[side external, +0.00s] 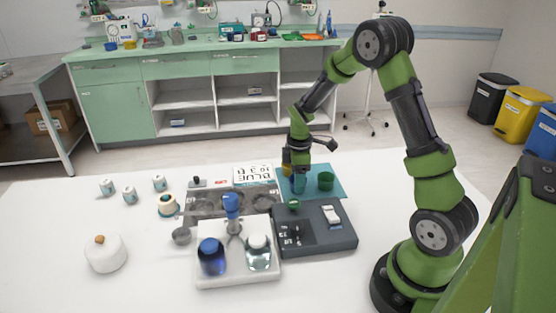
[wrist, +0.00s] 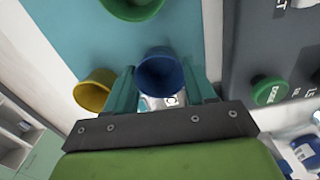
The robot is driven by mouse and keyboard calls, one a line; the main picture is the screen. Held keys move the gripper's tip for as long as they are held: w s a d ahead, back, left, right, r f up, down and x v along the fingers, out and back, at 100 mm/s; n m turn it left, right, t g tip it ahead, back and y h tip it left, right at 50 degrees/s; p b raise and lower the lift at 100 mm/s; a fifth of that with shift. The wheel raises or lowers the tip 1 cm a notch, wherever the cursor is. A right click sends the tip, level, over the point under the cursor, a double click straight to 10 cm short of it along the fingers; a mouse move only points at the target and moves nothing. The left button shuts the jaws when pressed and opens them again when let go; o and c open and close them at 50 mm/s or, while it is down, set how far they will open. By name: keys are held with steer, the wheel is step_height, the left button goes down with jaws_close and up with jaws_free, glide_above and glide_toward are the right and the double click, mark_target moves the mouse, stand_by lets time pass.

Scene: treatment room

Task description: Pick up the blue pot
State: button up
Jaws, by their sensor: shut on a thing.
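The blue pot (side external: 298,186) is at the left part of the teal mat (side external: 338,193) in the side view. My gripper (side external: 298,171) points down over it. In the wrist view the blue pot (wrist: 160,77) sits between my two teal fingers (wrist: 160,84), one on each side, and they are shut on it. Its open rim faces the wrist camera. I cannot tell whether its base touches the mat.
A green pot (side external: 326,181) stands right of the blue one on the mat. A yellow pot (wrist: 95,90) is close beside a finger in the wrist view. A dark grey device (side external: 318,240) lies in front of the mat. A white tray (side external: 237,278) holds bottles.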

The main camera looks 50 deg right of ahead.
steer(key=shift+r, duration=0.1)
step_height(320, 180, up, 9)
steer(key=w+a+f+n, duration=0.1)
steer(key=w+a+n, duration=0.1)
steer(key=a, duration=0.4)
steer(key=w+a+f+n, duration=0.2)
steer(key=a+n, duration=0.1)
steer(key=a, duration=0.2)
steer(key=shift+m, duration=0.3)
steer(key=shift+s+a+f, duration=0.1)
steer(key=shift+s+f, duration=0.05)
steer(key=shift+f, duration=2.1)
steer(key=shift+r, duration=0.1)
steer(key=shift+r, duration=0.4)
steer(key=shift+f, duration=0.5)
stand_by(0.8)
steer(key=shift+r, duration=0.7)
steer(key=shift+f, duration=0.8)
stand_by(0.5)
